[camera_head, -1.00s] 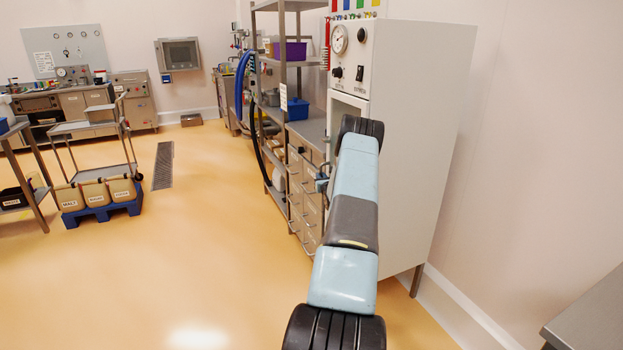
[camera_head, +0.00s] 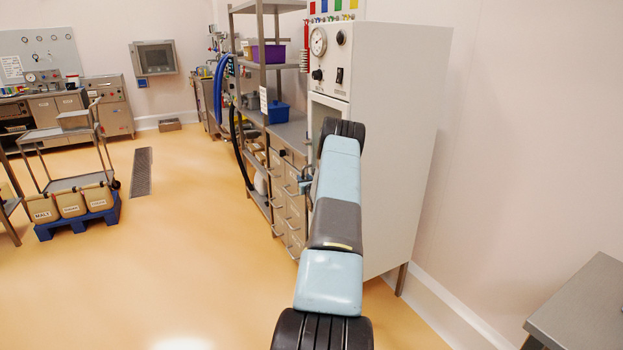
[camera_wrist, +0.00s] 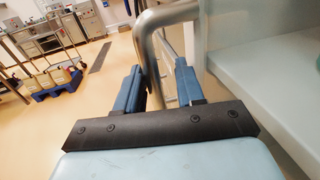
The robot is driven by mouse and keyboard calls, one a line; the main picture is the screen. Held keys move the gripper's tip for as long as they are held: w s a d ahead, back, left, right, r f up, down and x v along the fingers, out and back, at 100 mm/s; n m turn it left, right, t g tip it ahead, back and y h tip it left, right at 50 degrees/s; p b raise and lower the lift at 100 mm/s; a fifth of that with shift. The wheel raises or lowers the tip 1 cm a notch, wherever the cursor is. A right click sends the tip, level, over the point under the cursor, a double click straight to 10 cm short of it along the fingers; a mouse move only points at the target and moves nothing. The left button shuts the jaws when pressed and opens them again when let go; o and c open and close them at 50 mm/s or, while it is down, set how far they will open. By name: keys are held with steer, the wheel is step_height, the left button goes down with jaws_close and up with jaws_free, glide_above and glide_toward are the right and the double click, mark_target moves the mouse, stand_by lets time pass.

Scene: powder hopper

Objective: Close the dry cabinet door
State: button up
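The dry cabinet (camera_head: 395,140) is the tall white cabinet right of centre in the head view, with a gauge and switches on its upper front. My arm covers much of its front, and I cannot make out the door there. In the wrist view, a bent steel tube handle (camera_wrist: 147,48) rises between the two blue fingers of my gripper (camera_wrist: 160,75). The fingers stand apart, with a gap beside the tube; firm contact is not clear. A pale shelf-like surface (camera_wrist: 265,75) of the cabinet lies right of the fingers. My gripper (camera_head: 305,184) is mostly hidden behind my arm in the head view.
A steel shelf rack with drawers (camera_head: 285,190) stands just beyond the cabinet. A steel table corner (camera_head: 585,310) is at the lower right. A cart (camera_head: 75,155) and tubs on a blue pallet (camera_head: 75,218) stand left. The orange floor between is clear.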

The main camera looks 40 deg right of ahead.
steer(key=shift+s, duration=0.1)
steer(key=v, duration=1.3)
steer(key=shift+s, duration=0.25)
steer(key=shift+a, duration=0.15)
